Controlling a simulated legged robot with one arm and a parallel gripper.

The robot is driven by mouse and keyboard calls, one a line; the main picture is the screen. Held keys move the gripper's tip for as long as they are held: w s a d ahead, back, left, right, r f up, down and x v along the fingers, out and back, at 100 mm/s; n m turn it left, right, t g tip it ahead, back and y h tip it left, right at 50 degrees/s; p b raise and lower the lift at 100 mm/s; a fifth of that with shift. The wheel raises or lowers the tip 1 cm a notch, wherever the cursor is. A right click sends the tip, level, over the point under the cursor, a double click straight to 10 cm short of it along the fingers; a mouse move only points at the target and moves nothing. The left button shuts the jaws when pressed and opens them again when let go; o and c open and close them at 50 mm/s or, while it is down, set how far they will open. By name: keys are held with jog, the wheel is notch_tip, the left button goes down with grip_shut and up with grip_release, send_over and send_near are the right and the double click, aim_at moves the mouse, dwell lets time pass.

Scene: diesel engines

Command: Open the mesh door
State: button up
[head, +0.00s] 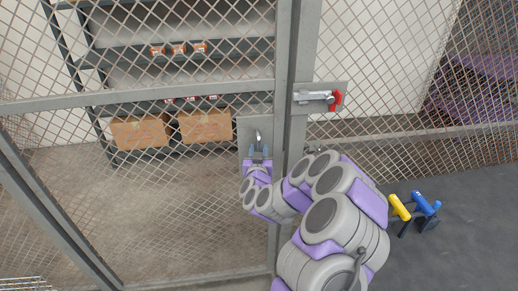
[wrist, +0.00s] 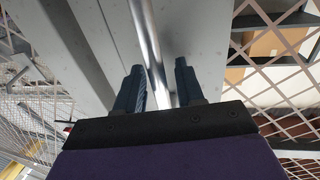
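The mesh door (head: 190,88) fills the left of the head view and appears shut against its post. Its metal lever handle (head: 258,134) sits on a grey plate (head: 246,130) at the door's right edge. My gripper (head: 259,152) is at the lower end of this handle. In the wrist view, my gripper (wrist: 158,85) is open, with one dark finger on each side of the shiny handle bar (wrist: 150,45). Gaps show between the bar and the fingers. The bar's lower end is hidden behind the gripper body.
A latch with a red part (head: 320,97) is on the post (head: 300,75) right of the door. Shelves (head: 180,50) with cardboard boxes (head: 205,127) stand behind the mesh. Yellow (head: 399,207) and blue (head: 426,204) tools are at the lower right.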

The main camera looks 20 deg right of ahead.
jog(key=shift+a, duration=0.1)
grip_shut()
dwell(0.5)
